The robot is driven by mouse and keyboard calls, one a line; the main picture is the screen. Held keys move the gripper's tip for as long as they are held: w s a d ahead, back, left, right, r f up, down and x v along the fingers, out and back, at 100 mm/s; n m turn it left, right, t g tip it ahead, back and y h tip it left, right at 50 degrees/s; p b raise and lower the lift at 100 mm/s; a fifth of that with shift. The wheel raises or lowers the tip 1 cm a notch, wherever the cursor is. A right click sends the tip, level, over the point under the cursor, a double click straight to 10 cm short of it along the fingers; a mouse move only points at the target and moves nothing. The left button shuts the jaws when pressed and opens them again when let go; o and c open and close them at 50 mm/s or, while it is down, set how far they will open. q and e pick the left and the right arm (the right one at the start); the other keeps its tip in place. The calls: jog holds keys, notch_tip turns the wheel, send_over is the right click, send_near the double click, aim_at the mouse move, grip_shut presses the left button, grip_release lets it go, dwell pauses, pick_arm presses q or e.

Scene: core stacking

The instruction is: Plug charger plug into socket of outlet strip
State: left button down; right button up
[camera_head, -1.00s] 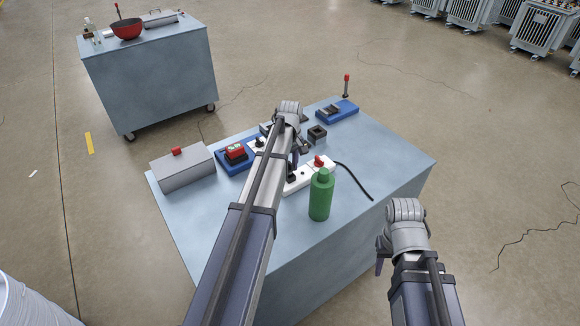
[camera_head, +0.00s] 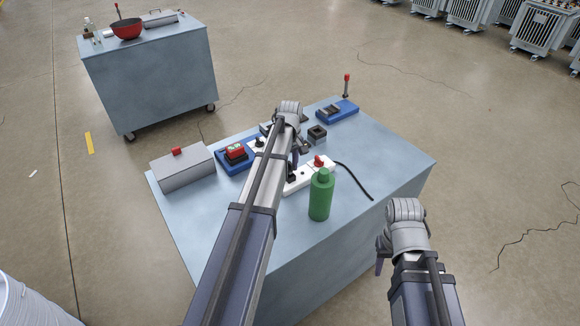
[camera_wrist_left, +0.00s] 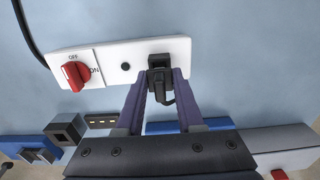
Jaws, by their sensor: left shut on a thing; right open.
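The charger plug (camera_wrist_left: 160,63) is a small black block with a short dark cord loop. My left gripper (camera_wrist_left: 160,76) is shut on it at the edge of the white outlet strip (camera_wrist_left: 140,48). The plug overlaps the strip's right part; I cannot tell whether its prongs are in a socket. A round dark socket (camera_wrist_left: 125,66) shows uncovered left of it. The strip has a red rotary switch (camera_wrist_left: 76,75) marked OFF and ON. In the head view the strip (camera_head: 303,179) is partly hidden by my left arm and gripper (camera_head: 294,170). My right gripper (camera_head: 381,262) is open and empty beyond the table's right side.
A green bottle (camera_head: 320,196) stands close in front of the strip. A black cable (camera_head: 356,180) runs from its right end. A grey box (camera_head: 182,167) and a blue-based red device (camera_head: 235,153) are at left. The table's front right is clear.

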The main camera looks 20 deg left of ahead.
pick_arm(q)
jog(key=shift+f+b, duration=0.65)
jog(key=shift+f, duration=0.05)
jog(key=shift+r, duration=0.2)
jog(key=shift+r+p, duration=0.55)
jog(key=shift+p, duration=0.2)
jog(key=shift+r, duration=0.2)
jog(key=shift+f+b, duration=0.75)
jog(key=shift+f, duration=0.2)
dwell(0.8)
jog(key=shift+c, duration=2.3)
grip_release()
jog(key=shift+r, duration=0.15)
